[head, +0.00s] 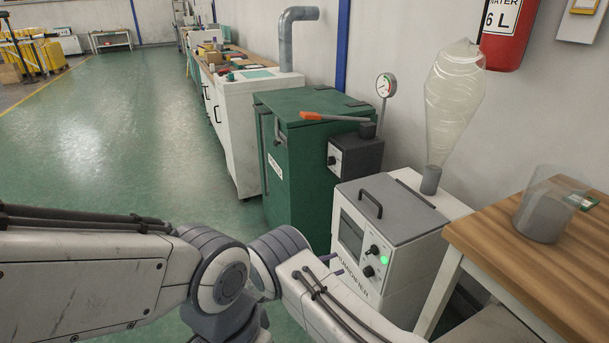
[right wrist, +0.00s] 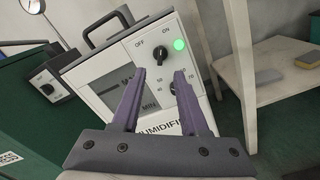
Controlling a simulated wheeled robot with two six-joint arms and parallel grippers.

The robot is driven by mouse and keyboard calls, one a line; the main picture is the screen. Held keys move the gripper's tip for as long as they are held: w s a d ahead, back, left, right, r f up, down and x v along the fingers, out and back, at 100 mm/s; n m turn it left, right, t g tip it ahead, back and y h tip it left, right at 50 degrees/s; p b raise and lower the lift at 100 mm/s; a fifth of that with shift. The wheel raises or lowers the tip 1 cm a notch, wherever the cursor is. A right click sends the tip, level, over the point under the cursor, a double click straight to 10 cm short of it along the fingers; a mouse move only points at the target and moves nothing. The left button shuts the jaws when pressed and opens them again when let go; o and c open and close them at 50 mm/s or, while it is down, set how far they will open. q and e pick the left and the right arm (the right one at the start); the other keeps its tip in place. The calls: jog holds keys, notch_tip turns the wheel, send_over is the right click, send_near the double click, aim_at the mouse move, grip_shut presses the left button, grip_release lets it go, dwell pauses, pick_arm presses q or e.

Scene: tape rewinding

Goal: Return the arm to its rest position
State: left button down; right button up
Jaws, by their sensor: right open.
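My right gripper (right wrist: 162,78) is open and empty in the right wrist view, its two purple fingers pointing at the front panel of a white humidifier (right wrist: 93,75). The lower dial (right wrist: 172,88) shows between the fingertips. The OFF/ON knob (right wrist: 160,51) is above the fingertips, beside a lit green lamp (right wrist: 179,45). In the head view, only a bit of purple fingertip (head: 328,257) shows beside the humidifier (head: 383,250), and the rest is hidden behind my arm. Whether the fingers touch the panel is unclear. My left gripper is not in view.
A clear bag (head: 455,95) stands on the humidifier's outlet. Green floor (head: 110,130) is free at left.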

jog(key=s+a+r+m+g+y, duration=0.25)
jog(key=s+r+y, duration=0.35)
jog(key=s, duration=0.5)
jog(key=s+a+r+m+g+y, duration=0.25)
jog(key=s+r+y, duration=0.3)
jog(key=s, duration=0.45)
jog(key=s+a+r+m+g+y, duration=0.1)
jog(key=s+a+r+m+y, duration=0.15)
jog(key=s+r+y, duration=0.6)
notch_tip(320, 180, up, 18)
jog(key=s+m+h+p, duration=0.1)
jog(key=s+h+p, duration=0.1)
jog(key=p, duration=1.9)
jog(key=shift+s+d, duration=0.2)
jog(key=shift+s, duration=0.2)
jog(key=shift+f, duration=0.1)
